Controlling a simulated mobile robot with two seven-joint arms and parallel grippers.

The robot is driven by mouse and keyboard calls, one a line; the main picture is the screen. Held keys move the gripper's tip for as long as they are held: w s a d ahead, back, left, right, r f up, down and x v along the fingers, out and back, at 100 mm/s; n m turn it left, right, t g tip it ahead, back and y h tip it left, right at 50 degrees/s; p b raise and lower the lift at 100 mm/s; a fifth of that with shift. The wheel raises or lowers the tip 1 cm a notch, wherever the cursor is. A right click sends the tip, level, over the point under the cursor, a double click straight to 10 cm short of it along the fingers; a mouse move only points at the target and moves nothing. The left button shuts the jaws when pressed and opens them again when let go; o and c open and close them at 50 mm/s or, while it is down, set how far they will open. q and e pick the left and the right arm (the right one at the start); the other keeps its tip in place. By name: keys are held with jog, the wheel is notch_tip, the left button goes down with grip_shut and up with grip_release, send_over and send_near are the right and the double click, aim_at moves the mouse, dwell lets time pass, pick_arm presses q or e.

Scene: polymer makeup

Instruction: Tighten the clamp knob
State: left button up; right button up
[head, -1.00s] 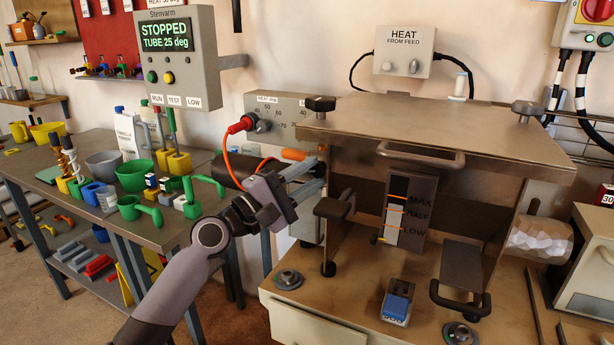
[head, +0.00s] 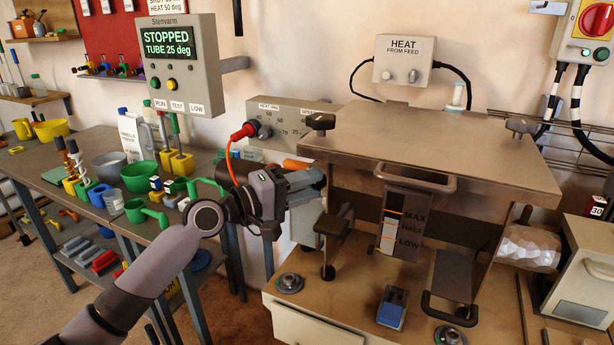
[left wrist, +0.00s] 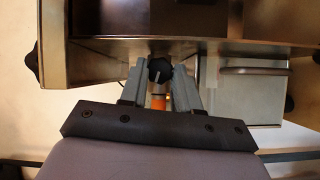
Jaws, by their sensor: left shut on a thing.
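In the left wrist view a small black knob (left wrist: 160,70) with a pale mark on its face sits between the two grey fingertips of my left gripper (left wrist: 161,77). I take it as the clamp knob. The fingers are shut on it, and an orange piece (left wrist: 158,102) shows just behind it. In the head view my left gripper (head: 318,177) reaches to the left side of the metal-topped machine (head: 430,140), just below an orange bar end (head: 296,164). The knob is hidden there behind the gripper. My right gripper is not in view.
A display box (head: 182,62) reads STOPPED, TUBE 25 deg. A dial panel (head: 293,117) with a red plug and cable stands behind my left gripper. A side table (head: 60,185) at left holds cups and tools.

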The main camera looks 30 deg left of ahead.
pick_arm(q)
jog(key=shift+r+m+p, duration=0.15)
jog(key=shift+m+p, duration=0.2)
jog(key=shift+m, duration=0.05)
jog(key=shift+g, duration=0.3)
jog(key=o, duration=0.8)
jog(key=shift+c, duration=0.2)
jog(key=shift+s+a, duration=0.1)
jog(key=b+v, duration=0.2)
jog(key=v, duration=0.5)
